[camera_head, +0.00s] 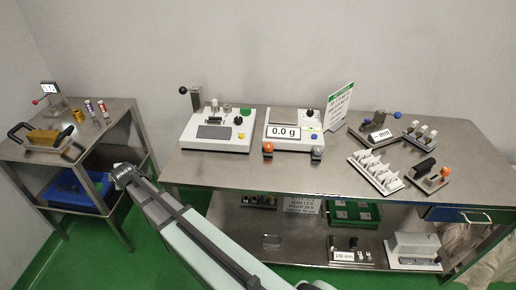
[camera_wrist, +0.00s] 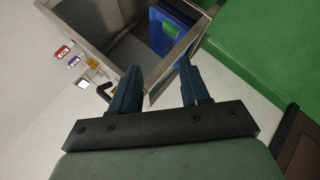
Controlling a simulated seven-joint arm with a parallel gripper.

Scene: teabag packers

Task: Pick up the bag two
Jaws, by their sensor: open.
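I cannot make out which thing is bag two. A white rack (camera_head: 376,172) on the right table holds several small upright pale pieces, too small to name. My gripper (camera_head: 121,172) is at the lower shelf of the small left table, far from that rack. In the wrist view my gripper (camera_wrist: 158,82) has its two dark fingers apart, with nothing between them. The blue bin (camera_wrist: 172,35) lies beyond the fingers; it also shows on the left table's lower shelf in the head view (camera_head: 68,203).
The left steel table (camera_head: 100,125) carries a black-handled tool (camera_head: 40,136) and small coloured vials (camera_head: 96,108). The right steel table (camera_head: 300,176) carries a scale (camera_head: 292,130), a white device (camera_head: 216,132) and a sign (camera_head: 339,106). Its front strip is clear.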

